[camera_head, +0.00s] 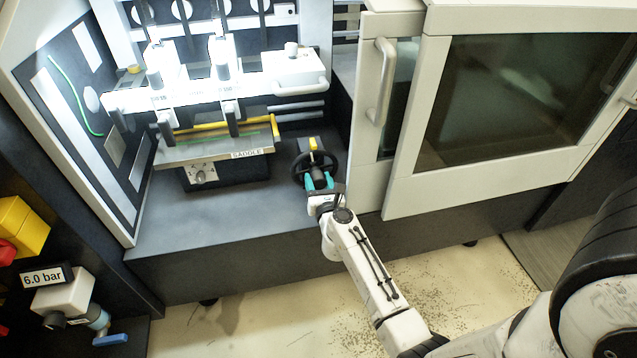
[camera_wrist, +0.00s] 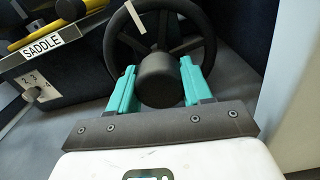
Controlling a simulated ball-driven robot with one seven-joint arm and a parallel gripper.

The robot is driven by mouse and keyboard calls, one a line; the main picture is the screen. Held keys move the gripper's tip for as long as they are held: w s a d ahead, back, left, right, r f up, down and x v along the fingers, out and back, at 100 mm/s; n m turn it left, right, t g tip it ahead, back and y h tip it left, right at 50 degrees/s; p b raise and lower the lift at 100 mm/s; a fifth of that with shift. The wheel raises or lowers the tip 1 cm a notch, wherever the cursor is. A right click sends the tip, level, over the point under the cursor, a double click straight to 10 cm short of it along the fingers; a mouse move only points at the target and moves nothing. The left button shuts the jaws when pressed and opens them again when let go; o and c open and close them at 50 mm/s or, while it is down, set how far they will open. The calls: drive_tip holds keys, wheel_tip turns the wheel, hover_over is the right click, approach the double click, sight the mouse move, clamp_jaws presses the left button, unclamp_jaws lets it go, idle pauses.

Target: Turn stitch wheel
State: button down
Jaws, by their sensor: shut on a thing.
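The stitch wheel (camera_head: 299,171) is a black handwheel with a round hub, standing on the dark machine bed right of the saddle. The lower part of the rim is hidden behind the fingers and the gripper body.
The saddle (camera_head: 215,158) with its yellow bar and a dial (camera_head: 200,174) lies left of the wheel. The cabinet door with a handle (camera_head: 381,82) stands close on the right. The bed (camera_head: 200,225) front left is bare.

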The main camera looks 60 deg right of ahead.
drive_tip(key=shift+s+f+m, duration=0.2)
drive_tip(key=shift+f+m, duration=0.05)
drive_tip(key=shift+m, duration=0.45)
drive_tip(key=shift+m, duration=0.3)
drive_tip(key=c, duration=0.7)
unclamp_jaws()
drive_tip(key=shift+c, duration=0.2)
drive_tip(key=shift+o, duration=1.3)
drive_tip(key=shift+w+r, duration=0.1)
drive_tip(key=shift+w, duration=0.05)
drive_tip(key=v, duration=1)
drive_tip(key=shift+s+a, duration=0.2)
drive_tip(key=shift+a, duration=0.1)
